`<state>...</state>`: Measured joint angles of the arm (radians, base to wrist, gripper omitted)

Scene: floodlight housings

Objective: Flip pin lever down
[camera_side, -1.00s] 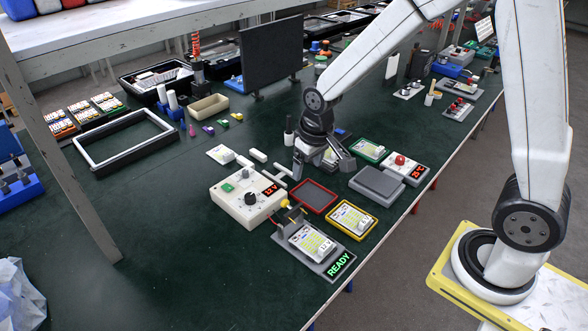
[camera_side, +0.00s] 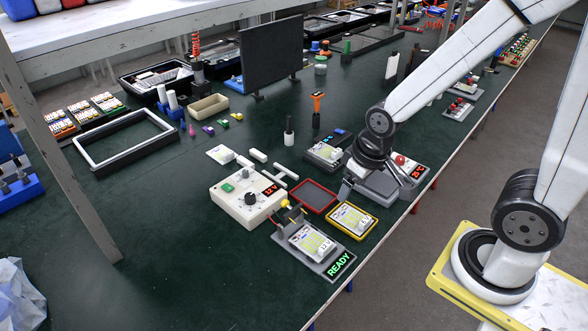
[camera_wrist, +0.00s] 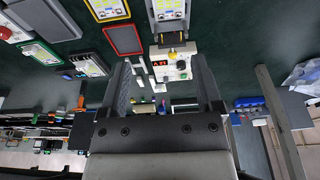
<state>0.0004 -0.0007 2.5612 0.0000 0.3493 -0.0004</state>
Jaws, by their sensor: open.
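The test fixture (camera_side: 313,247) is a grey base at the table's near edge, with a board (camera_side: 312,241) on it and a green READY display (camera_side: 339,265). Its dark pin lever (camera_side: 293,214) stands raised at the back end of the base, with yellow bits near it. In the wrist view the fixture shows at the top (camera_wrist: 168,8), with the dark and yellow lever part (camera_wrist: 172,38) below the board. My gripper (camera_side: 375,190) is open and empty, right of the fixture near the grey block. Its spread fingers also show in the wrist view (camera_wrist: 163,88).
A cream 12 V box (camera_side: 247,198) stands left of the lever. A red-rimmed tray (camera_side: 314,196) and a yellow-framed board (camera_side: 352,220) lie between fixture and gripper. The grey block (camera_side: 383,186) and a red-button box (camera_side: 412,171) are close to my gripper. The left front table is clear.

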